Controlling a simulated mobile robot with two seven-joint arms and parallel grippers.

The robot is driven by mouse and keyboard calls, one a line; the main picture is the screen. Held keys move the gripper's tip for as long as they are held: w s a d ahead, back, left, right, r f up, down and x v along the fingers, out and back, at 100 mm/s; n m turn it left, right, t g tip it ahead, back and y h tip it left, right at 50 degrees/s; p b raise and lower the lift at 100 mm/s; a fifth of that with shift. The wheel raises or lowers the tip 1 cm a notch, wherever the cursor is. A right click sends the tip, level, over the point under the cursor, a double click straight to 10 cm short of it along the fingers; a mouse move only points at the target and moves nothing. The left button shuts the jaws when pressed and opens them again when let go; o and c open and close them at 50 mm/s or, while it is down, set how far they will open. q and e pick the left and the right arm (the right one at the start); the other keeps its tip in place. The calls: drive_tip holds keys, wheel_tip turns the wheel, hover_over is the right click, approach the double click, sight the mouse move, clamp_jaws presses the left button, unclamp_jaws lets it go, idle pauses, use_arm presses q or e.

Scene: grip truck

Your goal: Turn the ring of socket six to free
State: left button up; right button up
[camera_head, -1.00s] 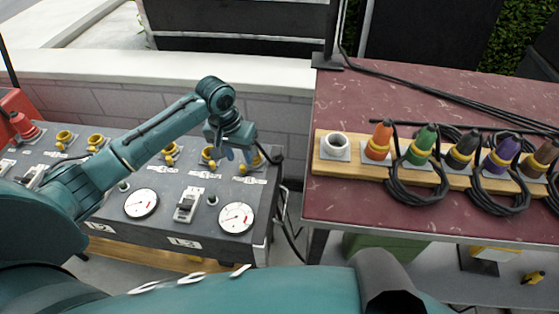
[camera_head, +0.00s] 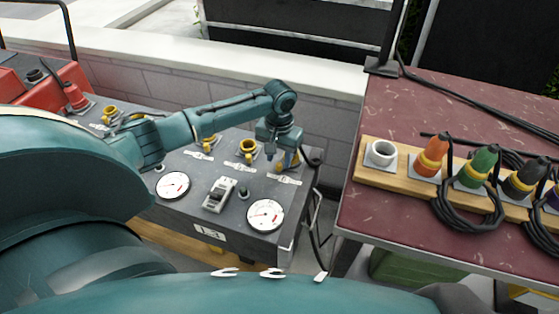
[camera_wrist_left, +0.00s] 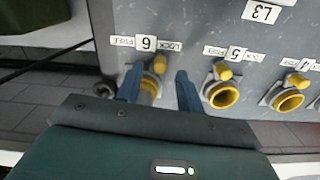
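Socket six's yellow ring (camera_wrist_left: 149,86) sits at the panel's end, under the label reading FREE, 6, LOCK (camera_wrist_left: 146,43). Its lug (camera_wrist_left: 160,64) points up toward the label, leaning to the LOCK side. My left gripper (camera_wrist_left: 159,88) is open, with one blue finger on each side of the ring. A gap shows between the ring and the right finger; contact at the left finger I cannot tell. In the head view the left gripper (camera_head: 278,158) points down over socket six (camera_head: 291,158), which it partly hides. My right gripper is not in view.
Socket five (camera_wrist_left: 223,95) is close beside the right finger, with another yellow socket beyond. The grey panel (camera_head: 240,220) carries gauges and a switch. A dark cable hangs at its right end. The red table (camera_head: 365,215) with coloured plugs (camera_head: 430,155) stands to the right.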

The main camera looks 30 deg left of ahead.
use_arm(q)
drive_tip(key=shift+f, duration=0.75)
drive_tip(key=shift+c, duration=0.4)
clamp_jaws()
